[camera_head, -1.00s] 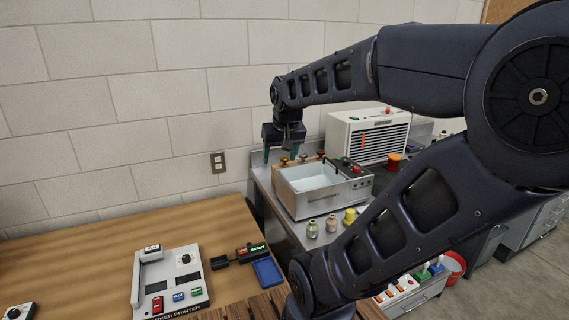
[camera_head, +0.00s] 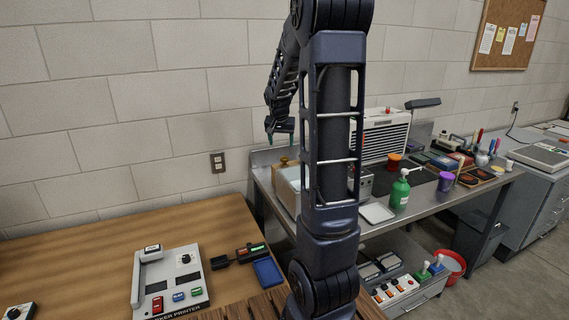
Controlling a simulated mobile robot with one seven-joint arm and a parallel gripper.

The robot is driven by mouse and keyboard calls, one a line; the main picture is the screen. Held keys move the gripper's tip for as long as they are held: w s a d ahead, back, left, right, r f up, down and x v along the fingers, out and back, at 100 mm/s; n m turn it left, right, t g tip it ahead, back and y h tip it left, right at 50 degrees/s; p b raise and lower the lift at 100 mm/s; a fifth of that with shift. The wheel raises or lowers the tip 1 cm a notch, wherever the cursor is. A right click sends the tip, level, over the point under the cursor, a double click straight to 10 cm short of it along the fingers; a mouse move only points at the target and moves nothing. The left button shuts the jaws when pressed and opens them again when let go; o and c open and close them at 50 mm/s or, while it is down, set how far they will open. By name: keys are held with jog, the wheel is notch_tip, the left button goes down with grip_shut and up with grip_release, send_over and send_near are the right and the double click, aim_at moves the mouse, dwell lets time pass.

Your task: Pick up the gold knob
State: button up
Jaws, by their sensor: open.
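A small gold-brown knob (camera_head: 284,161) stands at the back left corner of the water bath (camera_head: 287,190) on the steel bench. I cannot tell for certain that it is the gold knob of the task. Other similar knobs are hidden behind my arm.
My arm covers the middle of the bench. A white vented unit (camera_head: 385,135) stands behind it. A green bottle (camera_head: 399,192), a white tray (camera_head: 377,213) and a purple cup (camera_head: 445,182) stand to the right. A label printer (camera_head: 170,280) sits on the wooden table at front left.

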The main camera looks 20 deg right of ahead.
send_near(284, 158)
jog(key=shift+m, duration=0.4)
jog(key=x, duration=1.1)
jog(key=shift+w+d+f, duration=0.1)
jog(key=shift+w+f, duration=0.1)
jog(key=shift+f, duration=0.15)
jog(key=shift+h, duration=0.3)
jog(key=shift+c, duration=0.5)
jog(key=c, duration=1.1)
